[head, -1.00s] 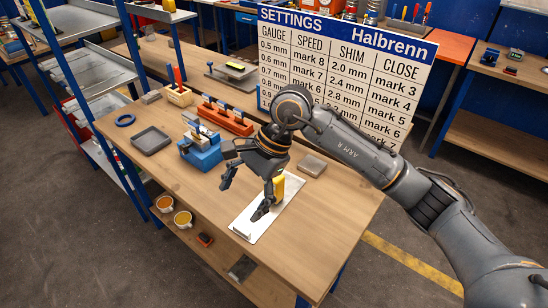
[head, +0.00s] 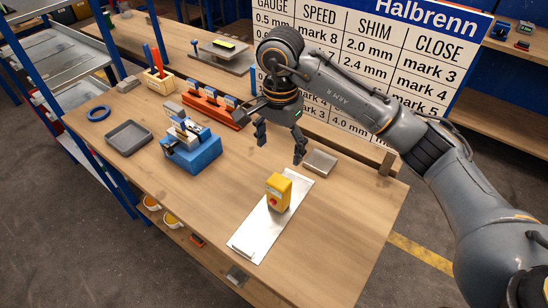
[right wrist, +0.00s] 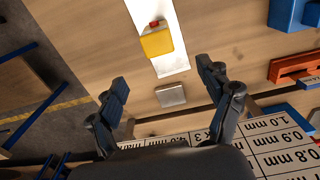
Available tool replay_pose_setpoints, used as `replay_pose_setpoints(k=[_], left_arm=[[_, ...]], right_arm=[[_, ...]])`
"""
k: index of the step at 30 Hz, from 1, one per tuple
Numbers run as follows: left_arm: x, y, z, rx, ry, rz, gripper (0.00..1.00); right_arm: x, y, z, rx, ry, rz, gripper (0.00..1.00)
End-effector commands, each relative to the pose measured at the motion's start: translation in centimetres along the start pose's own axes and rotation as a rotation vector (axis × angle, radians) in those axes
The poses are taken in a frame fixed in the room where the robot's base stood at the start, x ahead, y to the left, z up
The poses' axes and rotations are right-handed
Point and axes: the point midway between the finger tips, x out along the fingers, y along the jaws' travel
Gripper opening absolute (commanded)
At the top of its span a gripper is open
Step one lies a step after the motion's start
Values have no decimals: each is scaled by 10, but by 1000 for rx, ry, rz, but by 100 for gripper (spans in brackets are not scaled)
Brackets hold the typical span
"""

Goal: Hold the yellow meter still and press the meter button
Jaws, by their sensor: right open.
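The yellow meter (head: 279,191) stands on a white sheet or plate (head: 256,233) on the wooden table. Its red button (head: 273,201) shows on the side facing the head camera. In the right wrist view the meter (right wrist: 157,42) is beyond the fingertips, with a bit of red (right wrist: 154,23) at its far edge. My right gripper (head: 280,150) is open and empty, above and behind the meter, apart from it. Its two spread fingers also show in the right wrist view (right wrist: 163,78). My left gripper is in neither view.
A grey square block (head: 320,162) lies behind the meter, near the right fingers. A blue fixture (head: 192,150), a grey tray (head: 128,138) and an orange rack (head: 211,110) stand to the left. The settings board (head: 395,60) rises behind. The table's front right is clear.

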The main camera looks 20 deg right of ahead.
Motion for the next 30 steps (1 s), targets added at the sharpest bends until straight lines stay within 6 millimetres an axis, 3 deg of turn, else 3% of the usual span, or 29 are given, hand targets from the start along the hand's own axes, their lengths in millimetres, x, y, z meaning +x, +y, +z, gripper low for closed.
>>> replay_pose_setpoints(k=[1,3,9,11,17,21,30], left_arm=[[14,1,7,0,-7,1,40],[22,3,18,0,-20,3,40],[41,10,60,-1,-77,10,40],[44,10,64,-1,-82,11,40],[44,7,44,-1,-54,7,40],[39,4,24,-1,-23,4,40],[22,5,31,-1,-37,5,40]], right_arm=[[14,0,0,0,0,-1,79],[23,0,0,0,0,-1,79],[45,0,0,0,-1,-1,79],[49,0,0,0,-1,-2,79],[62,0,1,0,-4,1,79],[83,1,2,1,-5,3,79],[142,1,1,1,-5,4,79]])
